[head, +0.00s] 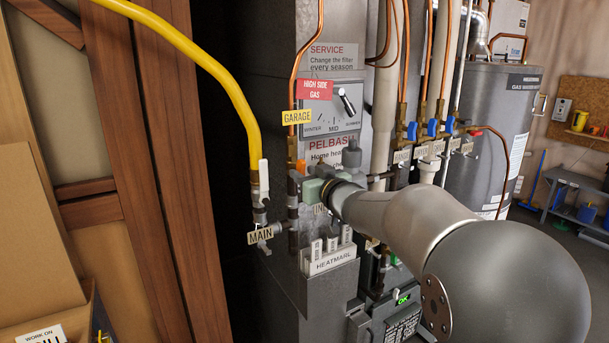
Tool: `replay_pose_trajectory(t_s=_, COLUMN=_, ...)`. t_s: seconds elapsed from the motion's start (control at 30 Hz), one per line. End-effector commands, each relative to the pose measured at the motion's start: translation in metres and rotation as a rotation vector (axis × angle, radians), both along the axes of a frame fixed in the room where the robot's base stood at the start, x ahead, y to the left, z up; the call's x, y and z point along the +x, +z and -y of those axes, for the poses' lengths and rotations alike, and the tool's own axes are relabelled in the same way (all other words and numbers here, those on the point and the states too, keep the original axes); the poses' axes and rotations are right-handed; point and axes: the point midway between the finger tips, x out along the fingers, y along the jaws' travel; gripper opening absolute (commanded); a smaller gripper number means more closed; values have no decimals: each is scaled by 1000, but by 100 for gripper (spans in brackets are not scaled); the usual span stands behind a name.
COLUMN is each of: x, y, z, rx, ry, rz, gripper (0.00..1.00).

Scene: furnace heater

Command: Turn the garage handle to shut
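The yellow GARAGE tag (297,117) hangs on a copper pipe (293,85) on the front of the grey furnace cabinet. The pipe drops to a brass fitting (292,148) just under the tag. The garage handle itself is not clearly visible; the area below the fitting is crowded by the end of my arm. My arm reaches in from the lower right, and my gripper (305,187) is at the pipework just below the garage line. It is small and partly hidden, so I cannot tell its finger opening or whether it touches a handle.
A white upright handle (263,173) sits under the yellow gas hose (220,70), near the MAIN tag (260,236). Blue-handled valves (433,128) with tags stand to the right. A water heater (500,120) is behind them. Wooden studs (165,150) bound the left side.

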Motion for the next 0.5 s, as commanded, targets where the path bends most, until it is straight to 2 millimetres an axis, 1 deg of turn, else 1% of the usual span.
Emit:
replay_pose_trajectory(t_s=0.03, x=0, y=0, z=0, rx=0, ry=0, rz=0, gripper=32)
replay_pose_trajectory(t_s=0.13, x=0, y=0, z=0, rx=0, ry=0, rz=0, gripper=4)
replay_pose_trajectory(t_s=0.17, x=0, y=0, z=0, rx=0, ry=0, rz=0, gripper=0)
replay_pose_trajectory(t_s=0.37, x=0, y=1, z=0, rx=7, ry=0, rz=-5, gripper=0)
replay_pose_trajectory(t_s=0.5, x=0, y=3, z=1, rx=53, ry=-1, rz=-38, gripper=0)
